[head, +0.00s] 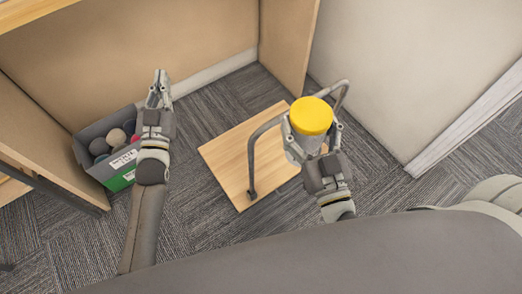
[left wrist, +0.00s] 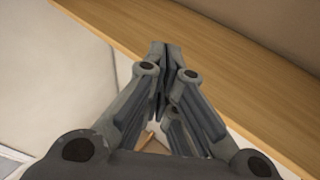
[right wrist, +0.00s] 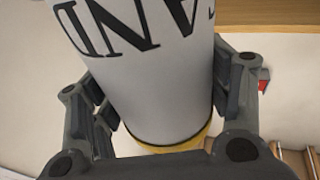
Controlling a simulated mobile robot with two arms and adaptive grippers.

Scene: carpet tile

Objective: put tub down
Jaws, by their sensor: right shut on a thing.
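The tub (head: 311,117) is white with a yellow lid and sits between the fingers of my right gripper (head: 312,138), which is shut on it. In the head view it is held above or in front of a wooden board with a bent metal rail; the gap to the board cannot be told. In the right wrist view the tub's white side (right wrist: 155,75) shows large black letters, with yellow at its lower end. My left gripper (head: 160,80) is shut and empty, and its fingertips meet in the left wrist view (left wrist: 165,55).
The wooden board (head: 225,150) with the grey rail (head: 252,160) is low over the carpet. A grey and green bin (head: 122,180) of several balls stands at the left by a wooden panel. A white wall (head: 400,70) is at the right. Carpet (head: 215,105) is clear between bin and board.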

